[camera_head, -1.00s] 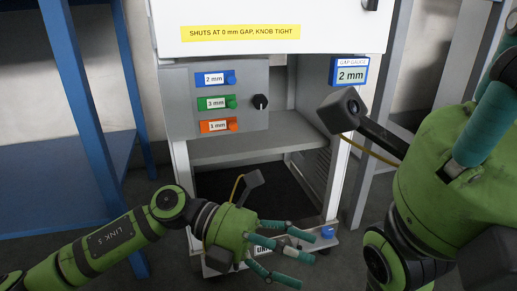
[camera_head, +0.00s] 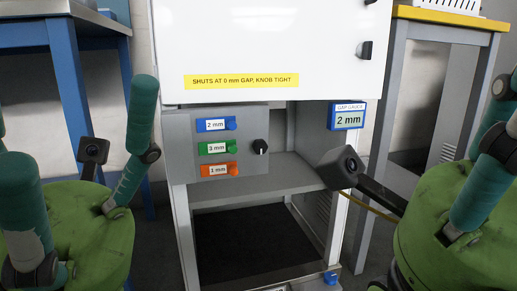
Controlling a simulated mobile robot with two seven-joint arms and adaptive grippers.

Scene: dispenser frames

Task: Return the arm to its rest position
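My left gripper (camera_head: 80,100) stands at the left edge of the head view, its teal fingers pointing up and spread wide apart with nothing between them. My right gripper (camera_head: 500,130) is at the right edge, its teal fingers also pointing up. Part of it is cut off by the frame, so its opening cannot be judged. Both grippers are apart from the dispenser cabinet (camera_head: 270,50), which stands between them.
The cabinet carries a panel (camera_head: 180,150) with blue, green and orange labels, a black knob (camera_head: 261,146) and a gap gauge (camera_head: 347,117) reading 2 mm. A blue table (camera_head: 66,90) stands left, a yellow-edged table (camera_head: 450,18) right. Space before the cabinet is clear.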

